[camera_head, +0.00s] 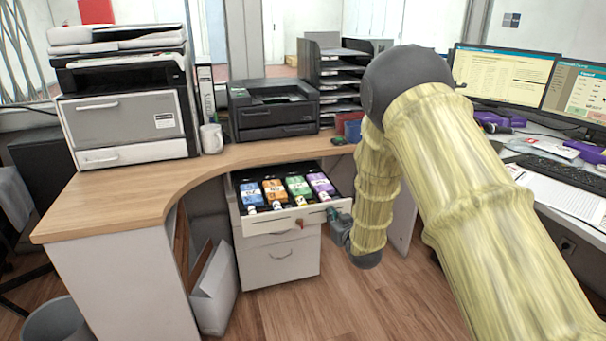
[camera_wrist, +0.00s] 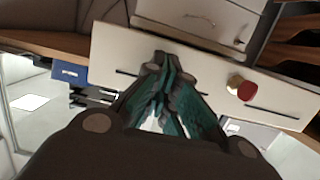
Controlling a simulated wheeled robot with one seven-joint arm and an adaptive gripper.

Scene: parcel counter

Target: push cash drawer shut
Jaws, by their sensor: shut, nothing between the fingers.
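The cash drawer (camera_head: 268,226) stands open under the wooden counter in the head view. Its tray holds several coloured note stacks, blue, orange, green and purple, with coins in front. A red key or knob (camera_head: 299,222) sits on its pale front panel. In the wrist view the drawer front (camera_wrist: 115,48) lies across the picture, with the red knob (camera_wrist: 240,88) right of my fingers. My gripper (camera_wrist: 166,58) is shut and empty, fingertips at the drawer front; I cannot tell whether they touch. In the head view my gripper (camera_head: 333,214) is at the front's right end, partly hidden.
A lower drawer (camera_head: 280,262) with a handle is shut beneath. The wooden counter (camera_head: 150,185) curves above, bearing printers and a white mug (camera_head: 211,138). A desk with monitors (camera_head: 502,75) is at right. Wooden floor (camera_head: 340,305) is clear in front; an open white box (camera_head: 214,290) stands left.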

